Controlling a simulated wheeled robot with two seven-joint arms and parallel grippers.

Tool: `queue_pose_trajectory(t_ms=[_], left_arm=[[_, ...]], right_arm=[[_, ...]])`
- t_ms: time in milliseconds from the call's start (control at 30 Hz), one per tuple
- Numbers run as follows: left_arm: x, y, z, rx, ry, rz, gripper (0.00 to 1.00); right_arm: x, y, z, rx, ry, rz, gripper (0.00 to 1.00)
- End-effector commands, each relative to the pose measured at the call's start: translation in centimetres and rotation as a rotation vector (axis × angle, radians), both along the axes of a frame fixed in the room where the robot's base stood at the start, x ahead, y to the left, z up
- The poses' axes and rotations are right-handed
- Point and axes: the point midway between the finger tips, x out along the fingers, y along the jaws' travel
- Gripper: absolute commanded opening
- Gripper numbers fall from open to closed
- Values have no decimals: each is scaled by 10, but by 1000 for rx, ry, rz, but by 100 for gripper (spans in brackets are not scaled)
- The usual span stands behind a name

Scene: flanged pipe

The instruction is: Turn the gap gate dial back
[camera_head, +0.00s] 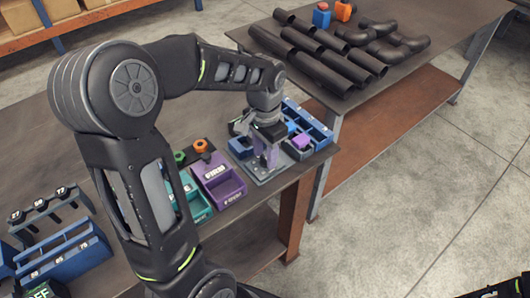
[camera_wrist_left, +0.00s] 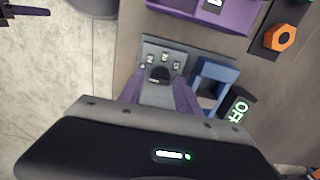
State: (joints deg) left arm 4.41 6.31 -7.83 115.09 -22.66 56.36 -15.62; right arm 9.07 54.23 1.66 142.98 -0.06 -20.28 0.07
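A grey plate (camera_head: 262,177) lies near the table's right end; in the wrist view it shows as a grey panel (camera_wrist_left: 180,52) with several small light marks. A dark rounded part (camera_wrist_left: 160,73) on that panel may be the gap gate dial; I cannot be sure. My left gripper (camera_head: 271,160) points down over the plate. Its purple-grey fingers (camera_wrist_left: 158,97) straddle a grey piece at the panel, and I cannot tell whether they press on it. The gripper hides much of the plate in the head view.
Purple (camera_head: 224,184) and teal (camera_head: 197,203) bins stand left of the plate, with an orange knob (camera_head: 201,146) behind. A blue bin (camera_head: 318,131) stands to the right. A blue rack (camera_head: 70,254) is at lower left. Black pipes (camera_head: 337,77) lie on another table.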

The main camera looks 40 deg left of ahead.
Motion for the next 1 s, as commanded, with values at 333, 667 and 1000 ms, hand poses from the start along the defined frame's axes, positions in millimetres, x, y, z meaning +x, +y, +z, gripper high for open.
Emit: queue_pose_trajectory(t_ms=[333,667,1000], left_arm=[[0,0,0,0,1,-2,51],[1,0,29,0,-4,-3,51],[0,0,75,1,-1,-2,51]], right_arm=[[0,0,0,0,0,0,36],[0,0,-2,0,0,0,36],[0,0,-4,0,0,0,36]])
